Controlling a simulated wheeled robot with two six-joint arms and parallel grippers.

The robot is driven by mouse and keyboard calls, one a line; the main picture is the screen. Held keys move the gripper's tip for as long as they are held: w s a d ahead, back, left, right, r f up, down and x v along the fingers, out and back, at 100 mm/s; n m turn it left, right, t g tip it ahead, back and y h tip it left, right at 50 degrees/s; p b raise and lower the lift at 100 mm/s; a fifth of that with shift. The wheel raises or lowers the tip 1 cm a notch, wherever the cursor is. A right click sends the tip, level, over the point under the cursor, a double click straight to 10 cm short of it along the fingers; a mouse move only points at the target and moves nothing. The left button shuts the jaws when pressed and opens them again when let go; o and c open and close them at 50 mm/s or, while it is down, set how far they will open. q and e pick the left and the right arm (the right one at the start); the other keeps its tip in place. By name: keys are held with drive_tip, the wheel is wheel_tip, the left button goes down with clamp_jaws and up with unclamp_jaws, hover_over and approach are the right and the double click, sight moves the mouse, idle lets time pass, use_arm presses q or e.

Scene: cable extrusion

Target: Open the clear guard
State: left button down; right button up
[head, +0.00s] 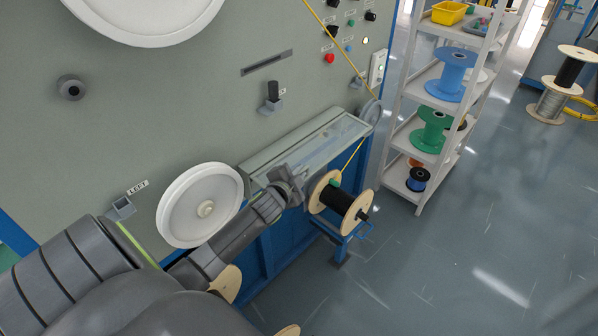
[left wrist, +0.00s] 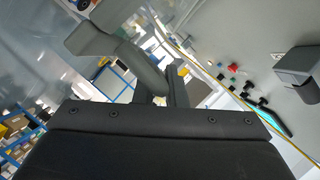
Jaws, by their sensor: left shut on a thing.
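The clear guard (head: 325,142) is a long, see-through cover with a pale frame, set along the front of the grey machine. My left gripper (head: 288,182) is at the guard's lower front edge, near its left end. It is shut there on the guard, but the exact spot gripped is hidden by the gripper itself. In the left wrist view the dark fingers of my left gripper (left wrist: 163,82) show beyond the wrist body. My right gripper is not in view.
A wooden-flanged spool (head: 343,199) with black winding stands on a blue stand just right of my gripper. A yellow cable (head: 352,158) runs near it. A white wheel (head: 200,205) is left of the guard.

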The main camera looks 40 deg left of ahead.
use_arm(q)
drive_tip(key=shift+a+r+p, duration=0.2)
drive_tip(key=shift+r+p, duration=0.15)
drive_tip(key=shift+r, duration=0.15)
drive_tip(key=shift+a+r+p, duration=0.2)
drive_tip(key=shift+r+p, duration=0.15)
drive_tip(key=shift+r, duration=0.15)
drive_tip(key=c, duration=1.5)
unclamp_jaws()
drive_tip(key=shift+a+f, duration=0.1)
drive_tip(key=shift+a, duration=0.1)
drive_tip(key=shift+d, duration=0.1)
drive_tip(key=shift+s+d, duration=0.15)
drive_tip(key=shift+s, duration=0.3)
drive_tip(key=b+v, duration=0.3)
drive_tip(key=v, duration=1.3)
drive_tip(key=shift+s, duration=0.25)
